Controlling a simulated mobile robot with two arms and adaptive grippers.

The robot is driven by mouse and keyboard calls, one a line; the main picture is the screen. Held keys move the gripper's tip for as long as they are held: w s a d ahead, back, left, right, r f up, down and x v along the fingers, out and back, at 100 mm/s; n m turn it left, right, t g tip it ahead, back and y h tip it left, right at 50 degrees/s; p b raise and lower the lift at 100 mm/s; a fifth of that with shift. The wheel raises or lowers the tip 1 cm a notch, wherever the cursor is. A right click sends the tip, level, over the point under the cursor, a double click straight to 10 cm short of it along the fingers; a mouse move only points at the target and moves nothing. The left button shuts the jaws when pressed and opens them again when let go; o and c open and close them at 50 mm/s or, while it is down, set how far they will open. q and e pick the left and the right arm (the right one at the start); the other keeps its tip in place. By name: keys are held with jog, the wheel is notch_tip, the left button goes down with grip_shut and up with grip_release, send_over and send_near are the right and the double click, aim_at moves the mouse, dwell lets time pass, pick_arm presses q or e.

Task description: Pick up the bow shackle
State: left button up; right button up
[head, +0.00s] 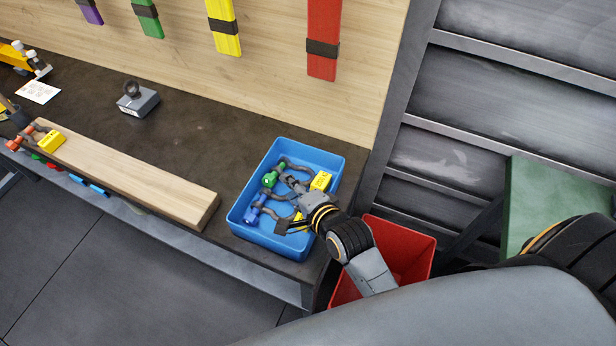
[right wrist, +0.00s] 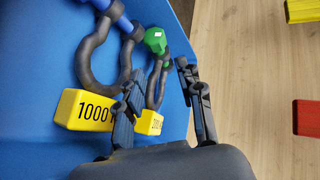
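A blue bin (head: 330,160) at the table's right end holds grey bow shackles with yellow tags. One shackle has a green pin (head: 271,178), also seen in the right wrist view (right wrist: 156,40). Another has a blue pin (head: 254,210); its grey bow (right wrist: 84,60) shows in the right wrist view. My right gripper (head: 288,203) is over the bin with its fingers apart. In the right wrist view, the green-pinned shackle's bow (right wrist: 152,92) appears between the fingers (right wrist: 160,75); contact cannot be told. A yellow tag (right wrist: 88,110) lies left of the fingers. My left gripper is not in view.
A wooden beam (head: 130,172) lies along the table, with an orange-pinned shackle (head: 18,140) and yellow tag at its left end. A grey block with an eye (head: 138,102) stands behind. A red bin (head: 424,250) is beside the table. Coloured straps hang on the wooden wall.

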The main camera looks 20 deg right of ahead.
aim_at(276, 178)
jog(key=p+x, duration=0.1)
jog(key=x, duration=0.7)
jog(key=shift+a+f, duration=0.2)
jog(key=shift+s, duration=0.1)
grip_shut()
jog(key=shift+r, duration=0.1)
